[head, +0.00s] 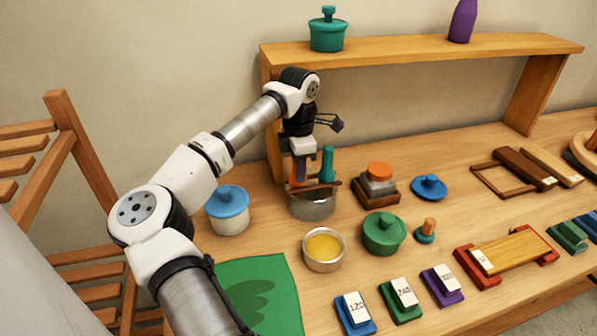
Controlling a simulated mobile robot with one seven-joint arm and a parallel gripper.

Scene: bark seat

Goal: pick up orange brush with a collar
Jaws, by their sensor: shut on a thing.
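The orange brush (294,175) stands in a metal pot (312,207) at the back left of the bench; only a small upper part shows, and I cannot make out its collar. My gripper (300,166) points down over the pot and is shut on the orange brush at its upper part. A purple handle shows close beside it, and a teal handle (327,162) stands upright just to the right in the same pot. The lower ends are hidden by the pot's wall. A brown bar (326,187) lies across the pot's mouth.
A blue-lidded jar (228,209) is left of the pot, and a bowl of yellow stuff (323,249) in front. An orange-topped weight stack (378,184) and a green lidded pot (384,233) stand right. A wooden shelf (420,48) rises behind my arm.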

